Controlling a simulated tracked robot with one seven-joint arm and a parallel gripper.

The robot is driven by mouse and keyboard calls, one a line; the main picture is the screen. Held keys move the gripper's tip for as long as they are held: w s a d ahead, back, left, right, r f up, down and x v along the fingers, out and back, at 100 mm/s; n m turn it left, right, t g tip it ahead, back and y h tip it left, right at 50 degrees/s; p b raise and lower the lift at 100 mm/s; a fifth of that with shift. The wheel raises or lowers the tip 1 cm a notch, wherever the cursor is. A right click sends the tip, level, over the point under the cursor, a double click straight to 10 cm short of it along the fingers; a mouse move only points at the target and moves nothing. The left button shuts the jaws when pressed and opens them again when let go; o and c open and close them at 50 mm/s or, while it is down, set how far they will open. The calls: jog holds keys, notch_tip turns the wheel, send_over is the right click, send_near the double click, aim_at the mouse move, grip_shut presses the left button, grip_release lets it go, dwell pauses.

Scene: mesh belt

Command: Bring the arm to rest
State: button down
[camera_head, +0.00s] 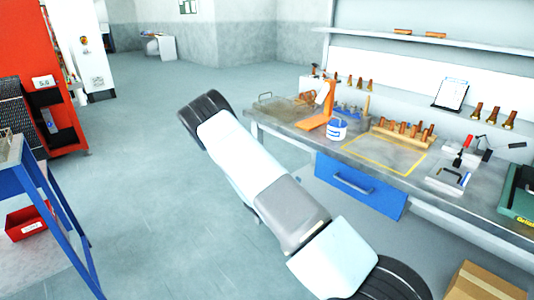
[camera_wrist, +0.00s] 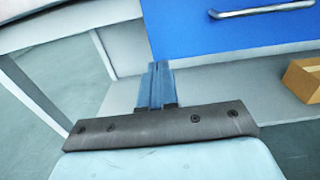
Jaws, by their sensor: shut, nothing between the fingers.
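My gripper (camera_wrist: 158,68) shows in the wrist view, its two blue-grey fingers pressed together with nothing between them. It points toward the space below the workbench, with the blue drawer (camera_wrist: 235,35) beyond it to the upper right. In the head view my arm (camera_head: 265,190) stretches from the lower right to the upper left, in front of the workbench (camera_head: 290,135). The gripper itself cannot be made out in the head view.
The bench carries a white tub (camera_head: 337,129), an orange stand (camera_head: 318,118) and several brown pieces. A cardboard box (camera_head: 485,283) is on the floor at lower right; it also shows in the wrist view (camera_wrist: 303,80). A blue-legged table (camera_head: 75,240) stands left. The floor between is clear.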

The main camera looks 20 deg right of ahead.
jog(key=s+d+r+m+g+y, duration=0.1)
jog(key=s+r+m+g+y, duration=0.3)
jog(key=s+r+m, duration=0.6)
jog(key=s+r+m+g+y, duration=0.2)
jog(key=s+r+m+g, duration=0.35)
jog(key=r, duration=0.85)
jog(key=s+a+r+m+t+y, duration=0.3)
jog(key=s+r, duration=0.5)
jog(key=s, duration=0.4)
jog(key=s+a+r+m+t+y, duration=0.4)
jog(key=s+a+r+y, duration=0.3)
jog(key=s, duration=0.6)
jog(key=a+r+m, duration=0.1)
jog(key=a, duration=0.1)
jog(key=shift+a+r, duration=0.3)
jog(key=shift+r, duration=0.05)
jog(key=shift+d, duration=0.1)
